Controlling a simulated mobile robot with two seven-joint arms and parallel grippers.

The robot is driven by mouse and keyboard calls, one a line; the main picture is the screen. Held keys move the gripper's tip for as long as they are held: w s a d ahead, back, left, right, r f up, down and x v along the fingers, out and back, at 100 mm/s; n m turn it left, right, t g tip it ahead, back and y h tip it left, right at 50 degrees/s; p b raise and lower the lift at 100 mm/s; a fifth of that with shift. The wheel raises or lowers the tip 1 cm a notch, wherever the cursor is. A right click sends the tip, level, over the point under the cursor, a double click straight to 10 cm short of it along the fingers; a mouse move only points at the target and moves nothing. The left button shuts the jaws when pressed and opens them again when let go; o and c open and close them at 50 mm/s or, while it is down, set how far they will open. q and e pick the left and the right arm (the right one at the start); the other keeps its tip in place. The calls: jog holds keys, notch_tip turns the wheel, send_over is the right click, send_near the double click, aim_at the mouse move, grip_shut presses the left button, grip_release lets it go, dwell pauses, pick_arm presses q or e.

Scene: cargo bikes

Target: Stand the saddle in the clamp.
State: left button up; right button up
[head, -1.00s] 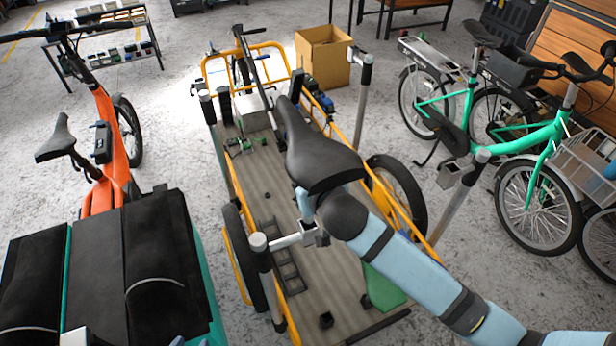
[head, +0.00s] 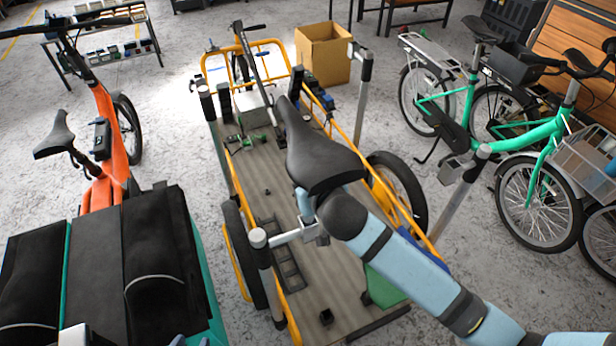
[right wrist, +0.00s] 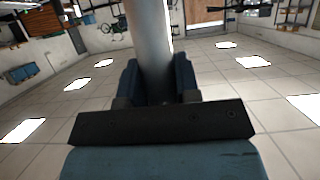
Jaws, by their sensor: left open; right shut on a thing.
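The saddle (head: 320,155) is black, held right side up above the cargo bike's bed with its nose to the far side. My right arm reaches in from the right, and its gripper is hidden under the saddle in the head view. In the right wrist view my right gripper (right wrist: 158,90) is shut on the saddle's pale post (right wrist: 152,45). A grey clamp (head: 311,232) on a bar from a metal stand shows just below the saddle; whether the post touches it is hidden. My left gripper (head: 187,341) barely shows at the bottom edge, open and empty.
The cargo bike's flat bed (head: 275,190) has yellow rails. Metal posts stand around it, such as the near-left post (head: 259,250) and the right post (head: 465,190). An orange bike (head: 108,150) with black bags is left; green bikes (head: 530,140) are right. A cardboard box (head: 322,55) stands behind.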

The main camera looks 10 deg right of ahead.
jog(key=shift+f+b, duration=1.8)
jog(key=shift+f, duration=1.65)
jog(key=o, duration=1.1)
jog(key=shift+s, duration=0.1)
jog(key=b+v, duration=0.1)
jog(key=v, duration=1.2)
jog(key=shift+s+r, duration=0.2)
jog(key=shift+s, duration=0.1)
